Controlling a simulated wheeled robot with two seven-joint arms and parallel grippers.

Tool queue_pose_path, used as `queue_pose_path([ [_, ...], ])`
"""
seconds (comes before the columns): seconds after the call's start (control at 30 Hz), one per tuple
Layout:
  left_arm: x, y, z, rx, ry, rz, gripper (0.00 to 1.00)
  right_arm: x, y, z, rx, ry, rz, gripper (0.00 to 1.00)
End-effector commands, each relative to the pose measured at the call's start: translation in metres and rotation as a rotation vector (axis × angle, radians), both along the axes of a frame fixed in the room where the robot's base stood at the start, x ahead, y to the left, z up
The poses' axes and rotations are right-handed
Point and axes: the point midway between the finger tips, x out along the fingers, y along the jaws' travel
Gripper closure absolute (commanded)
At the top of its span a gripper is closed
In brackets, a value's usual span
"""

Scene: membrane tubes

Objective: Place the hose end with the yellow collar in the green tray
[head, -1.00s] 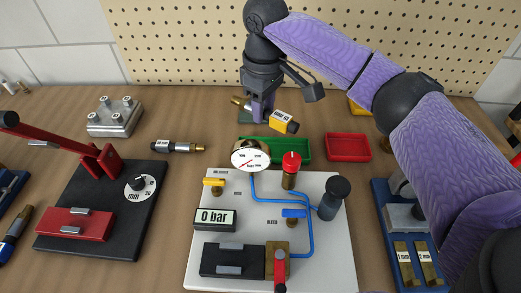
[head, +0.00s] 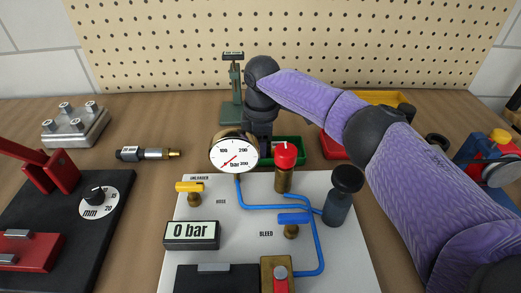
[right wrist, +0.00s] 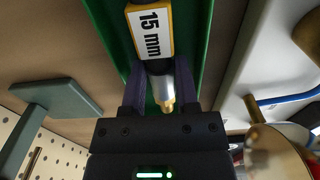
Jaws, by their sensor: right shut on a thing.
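The hose end with the yellow collar (right wrist: 150,30), labelled 15 mm, is in the fingers of my right gripper (right wrist: 160,92), which are shut around its metal part. The green tray (right wrist: 208,50) has walls on both sides of the hose end in the wrist view. I cannot tell whether the hose end touches the tray floor. In the head view the green tray (head: 303,148) lies behind the gauge and red knob, and my right gripper (head: 258,145) points down at its left part. The gauge hides the fingertips and hose end there. My left gripper is not in view.
The white gauge (head: 234,154) stands close in front of my right gripper on the pale test board (head: 350,225). A green stand (head: 234,108) is behind left. A red tray (head: 333,146) is right of the green one. Another black hose end (head: 145,154) lies left.

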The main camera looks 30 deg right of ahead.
Motion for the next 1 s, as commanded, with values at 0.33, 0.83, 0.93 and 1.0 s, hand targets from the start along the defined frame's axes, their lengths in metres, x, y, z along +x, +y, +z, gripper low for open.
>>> queue_pose_path([
  [0.33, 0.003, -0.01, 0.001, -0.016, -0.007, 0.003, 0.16, 0.0, 0.0, 0.001, 0.0, -0.002, -0.001, 0.49],
  [0.83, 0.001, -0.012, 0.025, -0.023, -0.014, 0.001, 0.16, 0.001, 0.0, 0.054, 0.001, -0.009, -0.001, 0.47],
  [0.93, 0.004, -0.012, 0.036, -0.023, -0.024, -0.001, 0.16, 0.0, 0.0, 0.083, 0.001, -0.008, -0.002, 0.47],
  [1.0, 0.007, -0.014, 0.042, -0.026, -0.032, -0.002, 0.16, 0.0, 0.0, 0.099, 0.0, -0.007, -0.002, 0.47],
])
